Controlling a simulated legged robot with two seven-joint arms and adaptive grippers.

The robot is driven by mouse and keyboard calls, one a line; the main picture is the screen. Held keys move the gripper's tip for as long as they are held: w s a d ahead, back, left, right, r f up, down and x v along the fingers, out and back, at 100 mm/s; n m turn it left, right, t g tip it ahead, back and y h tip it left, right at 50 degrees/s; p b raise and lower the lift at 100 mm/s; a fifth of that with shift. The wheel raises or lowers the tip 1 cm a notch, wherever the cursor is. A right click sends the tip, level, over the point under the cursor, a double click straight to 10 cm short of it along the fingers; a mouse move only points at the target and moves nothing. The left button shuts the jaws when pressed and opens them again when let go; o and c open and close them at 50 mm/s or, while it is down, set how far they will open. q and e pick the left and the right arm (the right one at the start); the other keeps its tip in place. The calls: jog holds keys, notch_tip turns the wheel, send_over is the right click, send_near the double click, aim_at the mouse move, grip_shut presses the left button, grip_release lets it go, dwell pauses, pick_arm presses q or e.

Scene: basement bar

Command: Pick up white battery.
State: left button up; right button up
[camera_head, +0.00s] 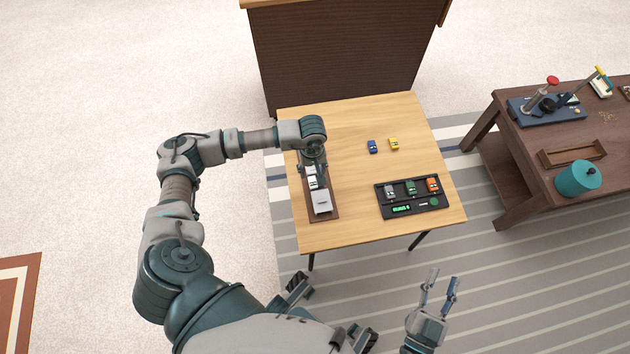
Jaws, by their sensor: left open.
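The white battery (312,183) lies on a narrow brown tray (331,183) at the left side of the light wooden table (352,225). It is small, white with dark marks, and partly hidden by my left gripper (314,169). My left gripper points down from above, right at the far end of the battery. It is open; I cannot tell whether its fingers touch the battery. My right gripper (443,277) is open and empty, low in front of the table, away from the battery.
A white-grey box (322,202) sits on the same tray, nearer me. A dark wooden table (545,135) is at right.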

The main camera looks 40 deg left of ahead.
aim_at(312, 180)
pick_arm(q)
jog(key=f, duration=0.1)
jog(key=f+b, duration=0.1)
jog(key=f, duration=0.3)
jog(key=shift+s+d+f+b, duration=0.15)
jog(key=shift+s+d+b, duration=0.05)
jog(key=shift+s+b, duration=0.15)
jog(key=shift+f, duration=0.15)
jog(key=shift+c, duration=1.3)
grip_shut()
pick_arm(e)
jog(key=r+t, duration=0.1)
jog(key=r, duration=0.1)
jog(key=s+r+t, duration=0.1)
jog(key=t, duration=0.1)
jog(key=shift+s+r, duration=0.1)
jog(key=shift+r, duration=0.25)
